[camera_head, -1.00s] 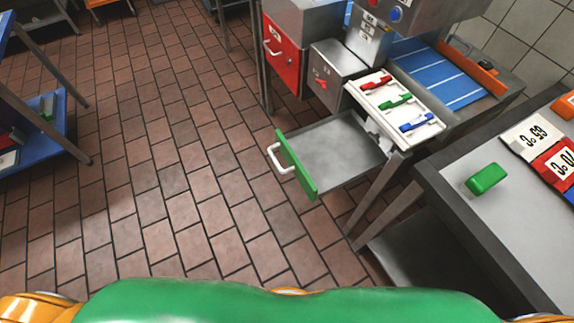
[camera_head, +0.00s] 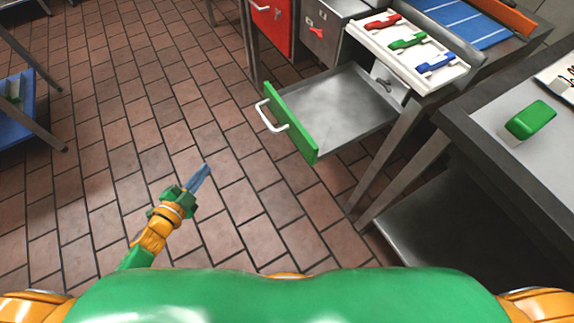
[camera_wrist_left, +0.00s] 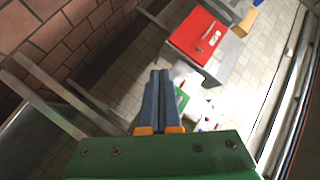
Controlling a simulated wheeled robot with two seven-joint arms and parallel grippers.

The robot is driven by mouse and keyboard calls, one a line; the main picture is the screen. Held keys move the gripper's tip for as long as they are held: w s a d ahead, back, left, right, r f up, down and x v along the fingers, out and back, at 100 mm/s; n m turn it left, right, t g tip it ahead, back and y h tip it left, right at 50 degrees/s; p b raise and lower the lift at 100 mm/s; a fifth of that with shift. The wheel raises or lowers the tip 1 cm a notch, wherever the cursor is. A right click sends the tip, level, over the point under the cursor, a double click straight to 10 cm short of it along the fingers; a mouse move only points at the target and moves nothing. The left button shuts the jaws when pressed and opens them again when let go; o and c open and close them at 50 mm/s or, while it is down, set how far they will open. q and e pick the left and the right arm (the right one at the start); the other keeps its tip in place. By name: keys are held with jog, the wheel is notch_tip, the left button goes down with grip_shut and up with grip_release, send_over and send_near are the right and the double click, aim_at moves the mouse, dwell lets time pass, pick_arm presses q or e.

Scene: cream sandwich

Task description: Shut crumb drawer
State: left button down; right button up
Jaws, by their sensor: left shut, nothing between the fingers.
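The crumb drawer (camera_head: 335,105) is pulled out below the machine in the head view. It is a grey metal tray with a green front (camera_head: 291,123) and a white handle (camera_head: 269,117). The tray looks empty. My left gripper (camera_head: 203,173) is shut and empty, over the tiled floor to the lower left of the drawer front, apart from it. Its closed blue-grey fingers also show in the left wrist view (camera_wrist_left: 160,95), where a bit of green shows just beyond them. My right gripper is not in view.
A white panel (camera_head: 375,47) with red, green and blue handles sits above the drawer. A red box (camera_head: 273,22) stands behind it. A grey table (camera_head: 480,115) with a green block (camera_head: 531,119) is at right. The floor left of the drawer is clear.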

pick_arm(q)
jog(key=w+d+r+m+h+b, duration=0.1)
jog(key=d+r+m+h+b, duration=0.1)
jog(key=d+m+h+b, duration=0.35)
jog(key=m+g+h, duration=0.5)
jog(key=m, duration=0.6)
send_near(299, 143)
jog(key=shift+n, duration=0.25)
jog(key=p+x, duration=0.1)
jog(key=x, duration=0.4)
jog(key=shift+w+d, duration=0.55)
jog(key=shift+d, duration=0.2)
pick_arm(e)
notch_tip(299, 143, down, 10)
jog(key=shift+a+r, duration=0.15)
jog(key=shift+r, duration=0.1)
